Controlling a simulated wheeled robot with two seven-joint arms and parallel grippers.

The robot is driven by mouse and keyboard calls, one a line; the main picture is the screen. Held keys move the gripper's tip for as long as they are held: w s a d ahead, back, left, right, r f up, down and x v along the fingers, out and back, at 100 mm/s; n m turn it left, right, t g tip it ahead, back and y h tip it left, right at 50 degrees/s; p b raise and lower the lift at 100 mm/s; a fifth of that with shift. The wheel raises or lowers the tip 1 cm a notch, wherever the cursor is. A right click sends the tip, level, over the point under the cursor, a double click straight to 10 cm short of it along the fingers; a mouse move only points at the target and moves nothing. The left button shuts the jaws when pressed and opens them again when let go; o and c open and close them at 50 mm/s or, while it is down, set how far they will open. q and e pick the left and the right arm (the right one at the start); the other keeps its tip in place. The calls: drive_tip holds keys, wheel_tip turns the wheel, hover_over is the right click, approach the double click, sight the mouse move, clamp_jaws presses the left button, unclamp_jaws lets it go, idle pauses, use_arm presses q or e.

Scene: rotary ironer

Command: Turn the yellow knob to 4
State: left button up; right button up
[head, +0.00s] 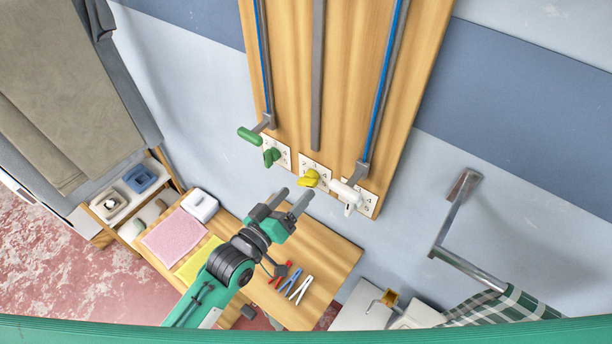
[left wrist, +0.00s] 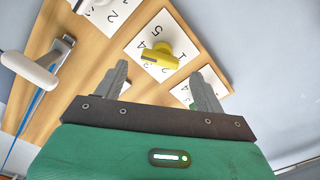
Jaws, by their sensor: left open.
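The yellow knob (head: 309,178) sits on a white number plate (head: 317,167) low on the wooden wall board, between a green knob (head: 271,157) and a white knob (head: 351,206). In the left wrist view the yellow knob (left wrist: 160,57) lies beyond my fingertips, with numbers around it on its plate (left wrist: 166,29); 5 and 4 are legible. The number it points to cannot be told. My left gripper (head: 291,198) is open and empty, just below and in front of the yellow knob, apart from it. My right gripper is not in view.
Green (head: 249,135) and white (head: 342,189) lever handles stick out beside the outer knobs. Below is a wooden table (head: 336,262) with a pink cloth (head: 174,236), a yellow cloth (head: 198,259) and clothespins (head: 299,289). A metal wall bar (head: 449,220) is at the right.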

sight(304, 185)
use_arm(q)
drive_tip(key=p+x, duration=0.1)
drive_tip(key=x, duration=0.3)
drive_tip(key=shift+w+r, duration=0.1)
drive_tip(key=shift+w, duration=0.05)
drive_tip(key=shift+w+d, duration=0.4)
drive_tip(key=shift+w, duration=0.05)
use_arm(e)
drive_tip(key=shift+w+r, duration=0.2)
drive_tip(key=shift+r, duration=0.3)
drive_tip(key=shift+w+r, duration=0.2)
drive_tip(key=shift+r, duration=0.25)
use_arm(q)
drive_tip(key=c, duration=1)
drive_tip(key=shift+o, duration=0.2)
drive_tip(key=shift+m+p, duration=0.35)
drive_tip(key=shift+m, duration=0.35)
drive_tip(key=o, duration=1)
drive_tip(key=shift+c, duration=0.2)
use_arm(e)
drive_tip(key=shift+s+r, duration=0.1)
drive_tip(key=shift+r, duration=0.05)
use_arm(q)
drive_tip(key=shift+s, duration=0.1)
